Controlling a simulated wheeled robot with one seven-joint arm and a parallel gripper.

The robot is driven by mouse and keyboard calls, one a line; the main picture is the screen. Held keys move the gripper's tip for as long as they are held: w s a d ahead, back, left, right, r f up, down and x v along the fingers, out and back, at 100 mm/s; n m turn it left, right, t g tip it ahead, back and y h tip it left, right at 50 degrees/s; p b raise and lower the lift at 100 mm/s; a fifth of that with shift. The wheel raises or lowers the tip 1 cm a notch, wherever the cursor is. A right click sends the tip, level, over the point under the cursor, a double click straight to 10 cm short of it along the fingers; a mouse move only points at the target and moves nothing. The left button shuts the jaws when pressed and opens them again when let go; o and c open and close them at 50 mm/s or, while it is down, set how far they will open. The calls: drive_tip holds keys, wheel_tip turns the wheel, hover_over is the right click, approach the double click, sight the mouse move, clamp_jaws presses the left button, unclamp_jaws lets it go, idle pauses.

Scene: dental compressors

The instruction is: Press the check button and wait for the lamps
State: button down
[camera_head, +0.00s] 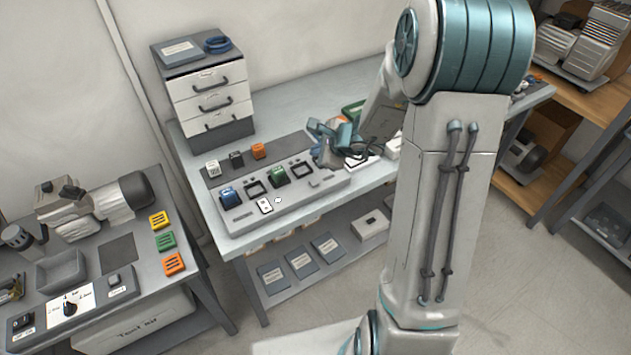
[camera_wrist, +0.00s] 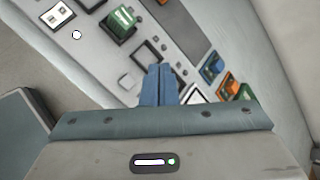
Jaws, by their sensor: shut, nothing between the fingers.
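The grey sloped test panel (camera_head: 240,215) lies on the middle bench. It holds a blue module (camera_head: 230,198) and a green module (camera_head: 279,176), with an empty dark-framed socket (camera_head: 256,189) beside them. Near its front edge are a white plate with two small marks (camera_head: 265,206) and a small round white spot (camera_head: 279,200); the spot also shows in the wrist view (camera_wrist: 76,35). I cannot tell which part is the check button or whether any lamp is lit. My gripper (camera_wrist: 158,70) is shut and empty, over the panel's right end. A small grey square (camera_wrist: 126,82) is left of its fingertips.
A drawer unit (camera_head: 212,100) stands at the back left. The left bench (camera_head: 200,262) carries a compressor (camera_head: 95,205) and coloured blocks. Right of my gripper, more coloured modules (camera_wrist: 212,68) show.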

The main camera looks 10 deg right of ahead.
drive_tip(key=b, duration=0.6)
hover_over(317, 184)
wheel_tip(317, 184, down, 8)
drive_tip(key=shift+w+r, duration=0.1)
drive_tip(key=shift+r, duration=0.15)
drive_tip(key=shift+f+b, duration=0.65)
drive_tip(key=shift+b, duration=0.2)
drive_tip(key=shift+f+b, duration=0.2)
drive_tip(key=shift+b, duration=0.1)
idle(0.7)
drive_tip(key=shift+f+b, duration=0.25)
drive_tip(key=shift+b, duration=0.15)
drive_tip(key=shift+f+b, duration=0.4)
drive_tip(key=shift+b, duration=0.2)
idle(0.6)
drive_tip(key=shift+r, duration=0.1)
drive_tip(key=shift+r+p, duration=0.6)
drive_tip(key=shift+r, duration=0.15)
